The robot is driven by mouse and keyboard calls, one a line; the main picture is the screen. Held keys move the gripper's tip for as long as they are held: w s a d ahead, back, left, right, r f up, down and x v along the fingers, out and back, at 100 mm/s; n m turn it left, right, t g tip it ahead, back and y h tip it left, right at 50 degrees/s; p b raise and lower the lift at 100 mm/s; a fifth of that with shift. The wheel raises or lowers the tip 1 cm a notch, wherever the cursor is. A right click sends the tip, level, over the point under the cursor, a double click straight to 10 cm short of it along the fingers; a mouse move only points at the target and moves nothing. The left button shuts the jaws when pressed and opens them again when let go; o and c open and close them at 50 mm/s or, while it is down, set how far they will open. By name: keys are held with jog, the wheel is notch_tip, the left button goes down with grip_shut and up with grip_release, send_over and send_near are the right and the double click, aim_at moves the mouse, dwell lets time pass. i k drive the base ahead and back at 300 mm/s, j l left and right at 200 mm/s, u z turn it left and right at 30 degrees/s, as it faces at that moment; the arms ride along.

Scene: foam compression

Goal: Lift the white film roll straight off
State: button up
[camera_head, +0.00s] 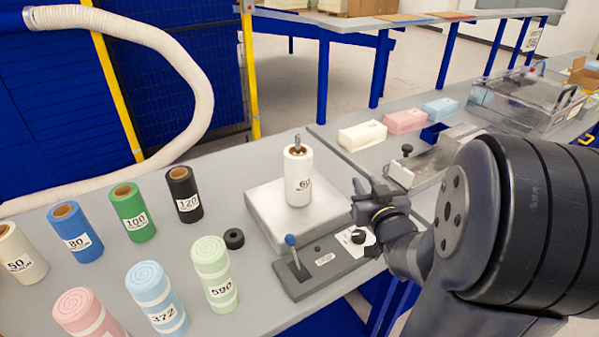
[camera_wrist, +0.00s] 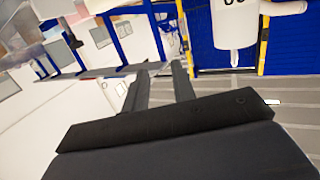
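The white film roll (camera_head: 298,178), labelled 60, stands upright on a grey square platform (camera_head: 262,222), with a metal spindle tip showing at its top.
A control box with a blue-tipped lever (camera_head: 290,240) sits in front of the platform. A black ring (camera_head: 233,238) and several upright rolls, including green (camera_head: 132,213) and blue (camera_head: 75,229), stand left. Foam blocks (camera_head: 405,122) and a clear-covered machine (camera_head: 522,97) are behind right.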

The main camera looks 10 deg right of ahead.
aim_at(298, 170)
jog(key=i+l, duration=0.15)
jog(key=l, duration=0.3)
jog(key=i+l, duration=0.1)
jog(key=l, duration=0.3)
jog(key=i+l+u, duration=0.1)
jog(key=l, duration=0.35)
jog(key=i+l, duration=0.15)
jog(key=l, duration=0.3)
jog(key=l+u, duration=0.15)
jog(key=u, duration=1.5)
jog(key=i+l, duration=0.05)
jog(key=l, duration=0.05)
